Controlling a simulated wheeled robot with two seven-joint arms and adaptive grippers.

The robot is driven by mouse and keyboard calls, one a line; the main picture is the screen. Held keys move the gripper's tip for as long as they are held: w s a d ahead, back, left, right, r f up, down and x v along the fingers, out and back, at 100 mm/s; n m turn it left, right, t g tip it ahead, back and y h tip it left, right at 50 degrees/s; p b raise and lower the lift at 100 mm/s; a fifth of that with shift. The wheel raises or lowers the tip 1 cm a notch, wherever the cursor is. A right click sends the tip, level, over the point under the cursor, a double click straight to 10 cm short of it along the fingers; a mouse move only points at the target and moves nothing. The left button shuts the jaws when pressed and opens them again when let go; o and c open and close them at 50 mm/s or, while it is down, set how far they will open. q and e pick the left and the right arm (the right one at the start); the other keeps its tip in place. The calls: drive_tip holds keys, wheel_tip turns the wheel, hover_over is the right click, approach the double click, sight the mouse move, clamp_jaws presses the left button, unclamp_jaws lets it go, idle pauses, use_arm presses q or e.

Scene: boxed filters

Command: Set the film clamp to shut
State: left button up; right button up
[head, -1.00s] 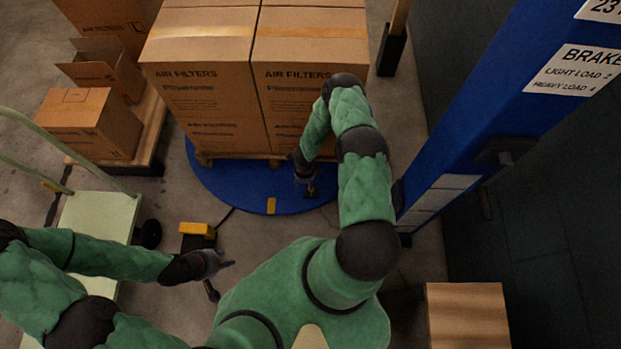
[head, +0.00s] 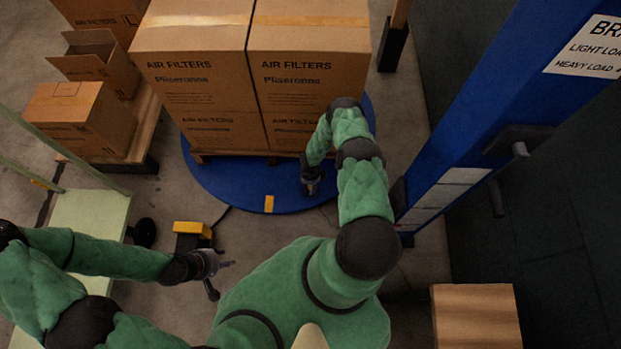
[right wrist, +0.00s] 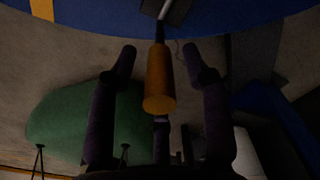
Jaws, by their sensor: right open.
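An orange cylindrical handle (right wrist: 159,82) shows in the right wrist view, on a dark stem running to a grey metal piece (right wrist: 175,10) at the blue turntable (right wrist: 225,17); it looks like the film clamp's lever. My right gripper (right wrist: 160,58) is open, with one finger on each side of the handle and visible gaps between. In the head view, my right gripper (head: 311,188) is low over the front right of the turntable and hides the clamp there. Whether the clamp is open or shut cannot be told. My left gripper (head: 225,278) is open and empty, away from the turntable.
Stacked air filter boxes (head: 193,85) stand on a pallet on the turntable, just behind my right gripper. A blue mast (head: 470,120) rises at the right. A yellow-topped block (head: 192,230), a pale green cart (head: 85,220) and a wooden box (head: 476,315) stand nearby.

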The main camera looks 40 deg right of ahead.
use_arm(q)
drive_tip(key=shift+f, duration=0.2)
use_arm(e)
drive_tip(key=shift+f, duration=0.45)
clamp_jaws()
